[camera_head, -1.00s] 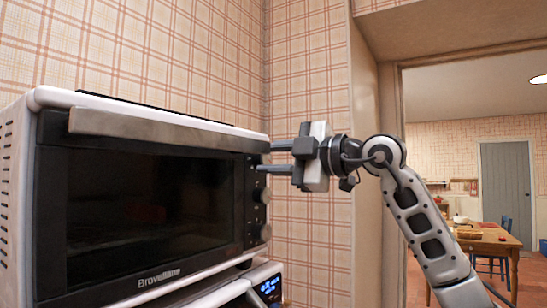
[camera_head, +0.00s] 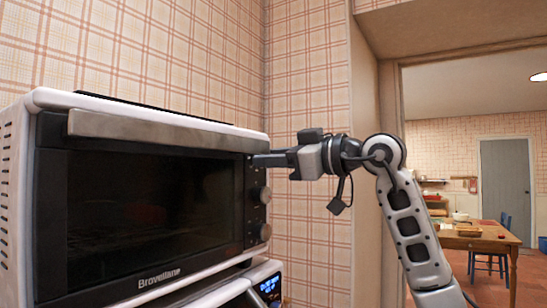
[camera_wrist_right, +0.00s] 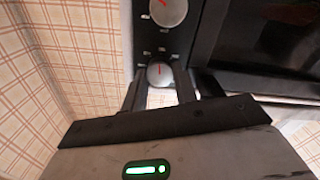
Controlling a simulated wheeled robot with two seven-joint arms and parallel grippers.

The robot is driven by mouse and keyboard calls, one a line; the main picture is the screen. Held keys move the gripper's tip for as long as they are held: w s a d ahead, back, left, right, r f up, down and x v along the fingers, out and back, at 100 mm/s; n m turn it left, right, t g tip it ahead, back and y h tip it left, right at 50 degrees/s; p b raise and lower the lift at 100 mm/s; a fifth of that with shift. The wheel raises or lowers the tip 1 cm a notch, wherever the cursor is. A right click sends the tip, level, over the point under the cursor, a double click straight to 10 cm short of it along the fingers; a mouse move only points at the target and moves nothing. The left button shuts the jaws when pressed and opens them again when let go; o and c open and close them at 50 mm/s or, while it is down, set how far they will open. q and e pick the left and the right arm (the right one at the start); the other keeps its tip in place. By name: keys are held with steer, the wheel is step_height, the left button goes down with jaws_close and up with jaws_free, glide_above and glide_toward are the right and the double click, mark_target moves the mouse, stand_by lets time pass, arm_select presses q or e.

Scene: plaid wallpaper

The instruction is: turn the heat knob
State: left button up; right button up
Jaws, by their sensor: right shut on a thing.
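The white and black oven (camera_head: 150,190) fills the left of the head view, with a column of knobs on its right panel. My right gripper (camera_head: 255,160) reaches in from the right at the top of that panel. My left gripper is not in view.
Two more knobs, the middle one (camera_head: 265,195) and the lower one (camera_head: 265,232), sit below; the nearer also shows in the wrist view (camera_wrist_right: 168,10). A metal door handle (camera_head: 150,128) runs across the oven front. A plaid wall (camera_head: 310,230) stands right of the oven.

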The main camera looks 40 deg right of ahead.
steer(key=shift+m, duration=0.9)
steer(key=o, duration=0.7)
arm_select(q)
steer(key=b, duration=0.1)
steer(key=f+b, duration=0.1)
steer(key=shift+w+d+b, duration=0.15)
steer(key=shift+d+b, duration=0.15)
arm_select(e)
steer(key=v, duration=1.6)
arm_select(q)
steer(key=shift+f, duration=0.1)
